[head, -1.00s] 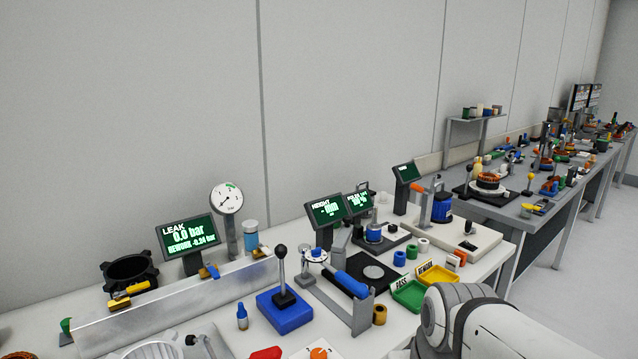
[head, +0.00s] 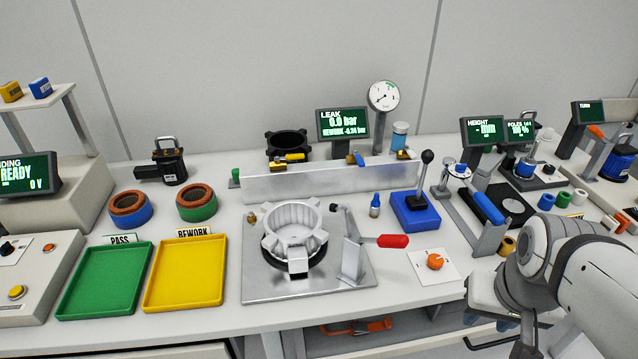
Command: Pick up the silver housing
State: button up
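The silver housing (head: 293,231) is a ribbed metal ring with lugs around it. It sits on a flat metal plate fixture (head: 270,284) in the middle of the bench, with a dark ring under it. A clamp with a red handle (head: 393,241) stands at the right of the fixture. My arm comes in from the right edge, and its end is low at the lower right, apart from the housing. The gripper's fingers cannot be made out there.
A green PASS tray (head: 105,281) and a yellow REWORK tray (head: 187,274) lie left of the fixture. Behind it runs a long metal block (head: 330,181), with a black ring housing (head: 287,143) beyond. A blue lever base (head: 415,211) and orange knob plate (head: 434,263) stand right.

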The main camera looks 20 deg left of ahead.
aim_at(295, 235)
jog(key=u, duration=1.3)
